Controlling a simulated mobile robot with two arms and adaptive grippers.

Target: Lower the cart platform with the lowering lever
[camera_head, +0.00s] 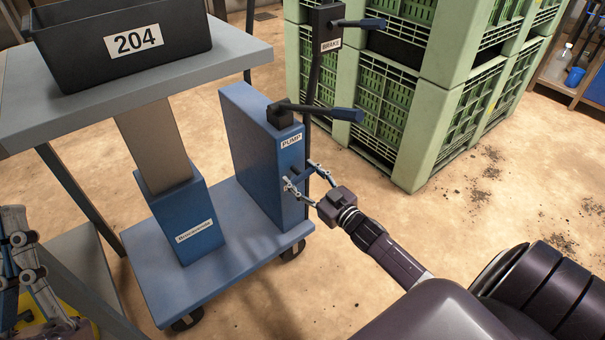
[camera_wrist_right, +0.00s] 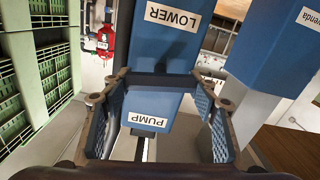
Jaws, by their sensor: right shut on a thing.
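The cart has a blue base (camera_head: 215,255) and a grey platform (camera_head: 215,65) that stands raised on a post (camera_head: 155,145). On the base stands a blue box (camera_head: 245,145) with a PUMP label. In the right wrist view the box also bears a LOWER label (camera_wrist_right: 172,18). The lowering lever (camera_wrist_right: 160,82) is a dark blue bar across this face. My right gripper (camera_wrist_right: 160,95) is shut on it, one finger at each side. In the head view this gripper (camera_head: 302,177) is against the box's right face. My left gripper (camera_head: 28,280) is at the lower left edge, away from the cart; its fingers are unclear.
A black bin (camera_head: 120,45) labelled 204 sits on the platform. A pump lever (camera_head: 315,110) and a brake lever (camera_head: 358,23) stick out to the right above my right gripper. Green crates (camera_head: 440,100) stand behind. The floor to the right is mostly free.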

